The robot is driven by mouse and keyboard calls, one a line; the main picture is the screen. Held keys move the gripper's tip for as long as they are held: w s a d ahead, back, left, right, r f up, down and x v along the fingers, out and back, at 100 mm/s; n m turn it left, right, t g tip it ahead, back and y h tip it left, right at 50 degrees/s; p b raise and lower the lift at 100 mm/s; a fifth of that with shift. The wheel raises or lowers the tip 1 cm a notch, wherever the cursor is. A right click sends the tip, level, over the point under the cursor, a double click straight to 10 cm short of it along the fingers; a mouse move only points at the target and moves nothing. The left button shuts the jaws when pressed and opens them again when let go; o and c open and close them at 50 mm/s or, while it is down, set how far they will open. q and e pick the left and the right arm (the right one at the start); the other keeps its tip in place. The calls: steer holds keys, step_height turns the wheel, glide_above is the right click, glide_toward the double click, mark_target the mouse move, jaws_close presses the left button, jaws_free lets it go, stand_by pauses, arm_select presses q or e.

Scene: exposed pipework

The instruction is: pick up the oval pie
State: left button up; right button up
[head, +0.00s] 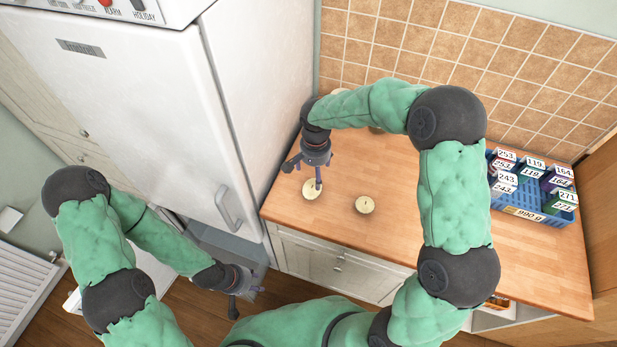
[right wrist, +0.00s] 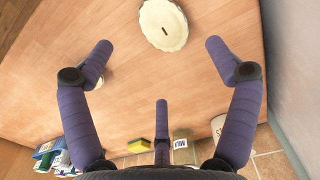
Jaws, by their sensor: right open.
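The oval pie (head: 311,190) is pale cream with a crimped rim and lies on the wooden worktop near the fridge. In the right wrist view the pie (right wrist: 163,25) shows a small dark slit in its top. My right gripper (head: 305,175) is above it, and one finger hides part of it in the head view. In the right wrist view its fingers (right wrist: 160,62) are spread wide and empty, with the pie beyond the upper pair's tips. My left gripper (head: 246,298) hangs low by the fridge, away from the worktop, its fingers apart and empty.
A second, similar pie (head: 364,205) lies to the right on the worktop (head: 390,165). A blue crate (head: 530,212) of numbered boxes stands far right. The fridge (head: 130,110) rises at left. A yellow sponge (right wrist: 138,146) lies near the tiled wall.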

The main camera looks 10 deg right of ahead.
glide_above(312, 187)
steer(key=f, duration=0.3)
steer(key=s+f, duration=0.1)
steer(key=shift+d+f, duration=0.25)
steer(key=shift+d, duration=0.05)
steer(key=shift+w+f, duration=0.3)
steer(key=shift+f, duration=0.2)
steer(key=f, duration=0.5)
steer(key=shift+w+a+b, duration=0.25)
steer(key=shift+b, duration=0.1)
steer(key=c, duration=1.2)
